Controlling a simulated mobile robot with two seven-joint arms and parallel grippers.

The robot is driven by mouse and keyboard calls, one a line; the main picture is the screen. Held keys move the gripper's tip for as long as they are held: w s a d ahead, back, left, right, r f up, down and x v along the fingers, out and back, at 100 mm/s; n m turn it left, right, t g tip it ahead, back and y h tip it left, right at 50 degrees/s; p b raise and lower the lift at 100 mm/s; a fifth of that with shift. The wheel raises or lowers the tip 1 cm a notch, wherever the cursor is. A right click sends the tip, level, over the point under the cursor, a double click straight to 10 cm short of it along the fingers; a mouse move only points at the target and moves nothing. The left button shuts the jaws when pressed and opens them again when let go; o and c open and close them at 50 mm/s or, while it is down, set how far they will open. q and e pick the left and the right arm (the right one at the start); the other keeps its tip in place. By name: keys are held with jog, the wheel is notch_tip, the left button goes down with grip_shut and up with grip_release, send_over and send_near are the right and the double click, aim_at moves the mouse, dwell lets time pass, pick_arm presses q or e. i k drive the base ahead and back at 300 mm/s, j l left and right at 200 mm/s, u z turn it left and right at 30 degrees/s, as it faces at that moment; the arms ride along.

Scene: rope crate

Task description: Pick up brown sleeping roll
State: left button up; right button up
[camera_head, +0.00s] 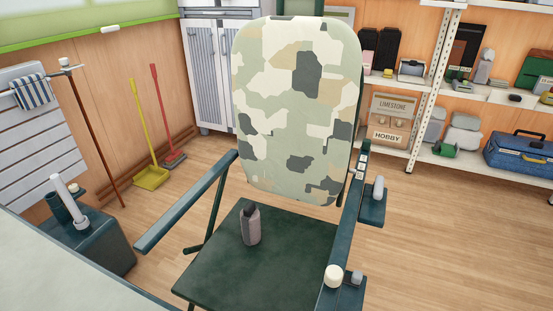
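A small grey-brown rolled or cylindrical item (251,226) stands upright on the dark green seat of a folding chair (284,272). Its upper part is darker. It is the only brownish roll-like thing I can make out, but I cannot tell for sure that it is the sleeping roll. Neither of my grippers shows in the head view, and nothing is seen touching the item.
The chair has a tall camouflage back (295,110) and armrests (188,205) on both sides. A pale surface (60,275) fills the lower left corner. Shelves (470,165) with a blue case (520,155) stand at right. Wooden floor behind the chair is clear.

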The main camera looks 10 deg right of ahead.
aim_at(250, 215)
jog(key=z, duration=0.1)
jog(key=i+l+z, duration=0.1)
jog(key=i+l, duration=0.2)
jog(key=i+l+z, duration=0.1)
jog(key=i+l, duration=0.15)
jog(key=i, duration=0.3)
jog(key=i+l, duration=0.25)
jog(key=i, duration=0.2)
jog(key=k+z, duration=0.05)
